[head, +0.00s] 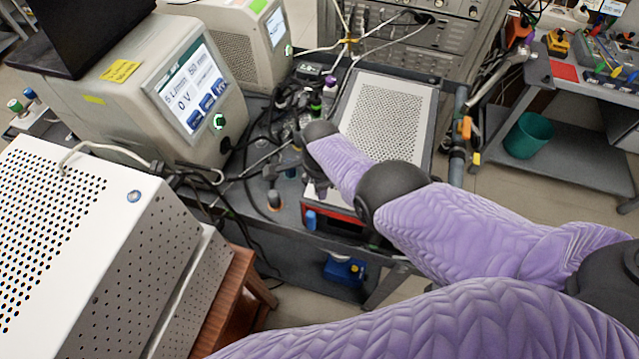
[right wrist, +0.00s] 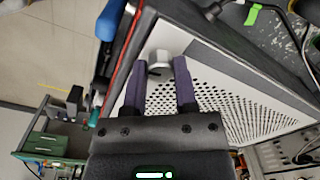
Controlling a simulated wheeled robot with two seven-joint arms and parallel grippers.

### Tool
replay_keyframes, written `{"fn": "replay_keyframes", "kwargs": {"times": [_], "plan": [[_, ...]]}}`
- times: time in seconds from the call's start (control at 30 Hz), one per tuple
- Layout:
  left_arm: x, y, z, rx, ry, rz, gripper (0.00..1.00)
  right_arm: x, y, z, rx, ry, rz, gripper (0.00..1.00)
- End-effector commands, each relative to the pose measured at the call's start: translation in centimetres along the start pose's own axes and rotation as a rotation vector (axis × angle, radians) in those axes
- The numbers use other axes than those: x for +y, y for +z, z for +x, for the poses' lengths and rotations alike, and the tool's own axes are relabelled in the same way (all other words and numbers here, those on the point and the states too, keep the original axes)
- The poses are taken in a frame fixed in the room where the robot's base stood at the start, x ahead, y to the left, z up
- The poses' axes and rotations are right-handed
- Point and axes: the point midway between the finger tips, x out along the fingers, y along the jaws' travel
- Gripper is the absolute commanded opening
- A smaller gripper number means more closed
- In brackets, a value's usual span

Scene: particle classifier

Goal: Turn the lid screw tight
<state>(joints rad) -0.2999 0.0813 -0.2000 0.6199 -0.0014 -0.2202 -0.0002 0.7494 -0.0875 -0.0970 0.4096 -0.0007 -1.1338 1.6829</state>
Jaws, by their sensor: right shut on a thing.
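My right gripper (head: 318,188) reaches down over the bench at the front edge of a box with a perforated light lid (head: 385,118). In the right wrist view, its two dark purple fingers (right wrist: 158,72) are on either side of a small silver-grey screw head (right wrist: 158,60) at the edge of the perforated lid (right wrist: 215,95). The gripper is shut on the screw. In the head view the screw is hidden behind my gripper and arm. How far the screw is turned in cannot be told. My left gripper is not in view.
A white perforated housing (head: 130,255) fills the lower left. A device with a lit screen (head: 195,95) stands behind it. Cables and small fittings (head: 285,125) crowd the bench left of the lid. A side trolley (head: 570,85) and a teal bin (head: 528,135) are at the right.

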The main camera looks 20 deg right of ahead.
Motion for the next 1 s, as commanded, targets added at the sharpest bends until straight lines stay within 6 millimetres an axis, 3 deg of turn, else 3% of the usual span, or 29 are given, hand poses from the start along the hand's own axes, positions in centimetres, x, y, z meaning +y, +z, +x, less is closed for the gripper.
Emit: {"fn": "replay_keyframes", "kwargs": {"times": [0.57, 0.6, 0.73, 0.77, 1.0], "plan": [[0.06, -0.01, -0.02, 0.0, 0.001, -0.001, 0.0, -0.1, -0.12, -0.07, 0.004, -0.003, 0.029, 0.0], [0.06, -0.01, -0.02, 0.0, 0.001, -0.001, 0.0, -0.1, -0.12, -0.07, 0.004, -0.003, 0.029, 0.4], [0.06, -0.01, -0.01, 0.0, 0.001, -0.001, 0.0, -0.07, -0.08, -0.05, 0.003, -0.002, 0.029, 0.67], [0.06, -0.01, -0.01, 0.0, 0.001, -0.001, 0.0, -0.07, -0.08, -0.04, 0.003, -0.002, 0.029, 0.71], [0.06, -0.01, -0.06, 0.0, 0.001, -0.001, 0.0, -0.02, -0.04, -0.07, 0.002, -0.001, 0.029, 0.71]]}}
